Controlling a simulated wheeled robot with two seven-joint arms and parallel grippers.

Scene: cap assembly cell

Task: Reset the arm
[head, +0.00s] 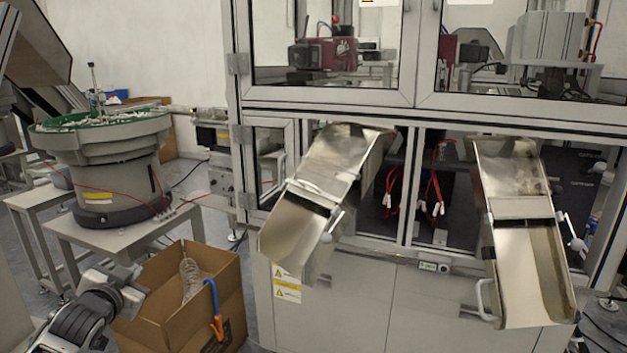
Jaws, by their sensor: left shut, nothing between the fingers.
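My left gripper (132,287) is at the lower left of the head view, on a dark arm that comes in from the bottom left edge. Its fingers are small here and look shut, with nothing held. It shows in front of the left side of an open cardboard box (180,318); I cannot tell how far apart they are. My right gripper is not in view.
The box holds a clear plastic item (189,278), and a blue and orange tool (214,310) hangs at its rim. A bowl feeder (110,165) stands on a table behind. Two metal chutes (330,185) (520,220) jut from the machine cabinet.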

